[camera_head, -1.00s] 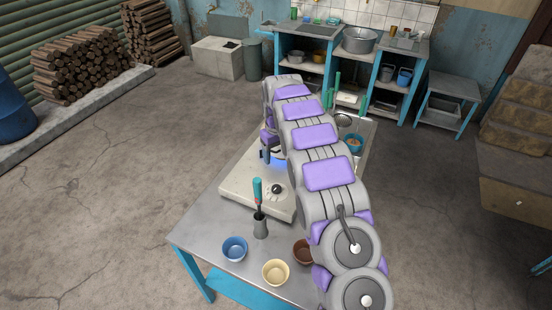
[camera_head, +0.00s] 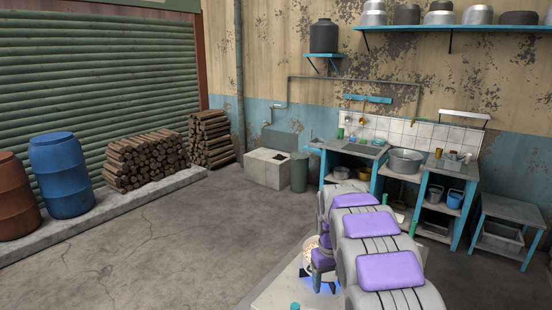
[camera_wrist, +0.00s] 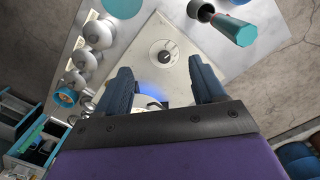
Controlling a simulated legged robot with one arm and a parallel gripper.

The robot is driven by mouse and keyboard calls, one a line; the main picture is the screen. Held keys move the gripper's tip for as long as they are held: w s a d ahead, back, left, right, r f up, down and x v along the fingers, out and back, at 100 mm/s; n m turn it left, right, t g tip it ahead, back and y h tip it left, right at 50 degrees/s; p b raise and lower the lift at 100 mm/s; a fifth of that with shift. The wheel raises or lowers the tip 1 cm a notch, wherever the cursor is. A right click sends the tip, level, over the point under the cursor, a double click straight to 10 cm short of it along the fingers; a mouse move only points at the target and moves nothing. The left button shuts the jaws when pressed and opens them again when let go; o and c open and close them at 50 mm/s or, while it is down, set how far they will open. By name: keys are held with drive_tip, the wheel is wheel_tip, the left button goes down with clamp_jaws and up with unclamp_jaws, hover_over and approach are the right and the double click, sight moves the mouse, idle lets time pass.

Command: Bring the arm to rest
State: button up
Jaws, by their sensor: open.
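My arm (camera_head: 375,245), grey with purple pads, reaches out over the stove (camera_head: 270,295) at the bottom of the head view. My gripper (camera_wrist: 162,85) is open in the wrist view, with two dark blue fingers apart and nothing held between them. It hangs over the pale stove, which also shows in the wrist view (camera_wrist: 180,30) with its dark knob (camera_wrist: 165,55). A blue glow shows between the fingers. In the head view the gripper is small and partly hidden by the arm.
A teal-handled tool (camera_wrist: 232,30) stands beside the stove. A teal bowl (camera_wrist: 66,97) and several rounded grey items lie left in the wrist view. Shelving with a large pot (camera_head: 405,161) stands at the back wall. Open floor (camera_head: 170,240) lies left.

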drive_tip(key=s+r+m+b, duration=0.1)
drive_tip(key=s+r, duration=0.2)
drive_tip(key=s, duration=0.8)
drive_tip(key=s+r+m, duration=0.1)
drive_tip(key=s+r, duration=0.3)
drive_tip(key=s, duration=0.7)
drive_tip(key=s+f, duration=0.2)
drive_tip(key=s, duration=0.9)
drive_tip(key=s+a+f+m+g, duration=0.1)
drive_tip(key=s, duration=0.9)
drive_tip(key=shift+s+f+b, duration=0.4)
drive_tip(key=shift+b, duration=0.05)
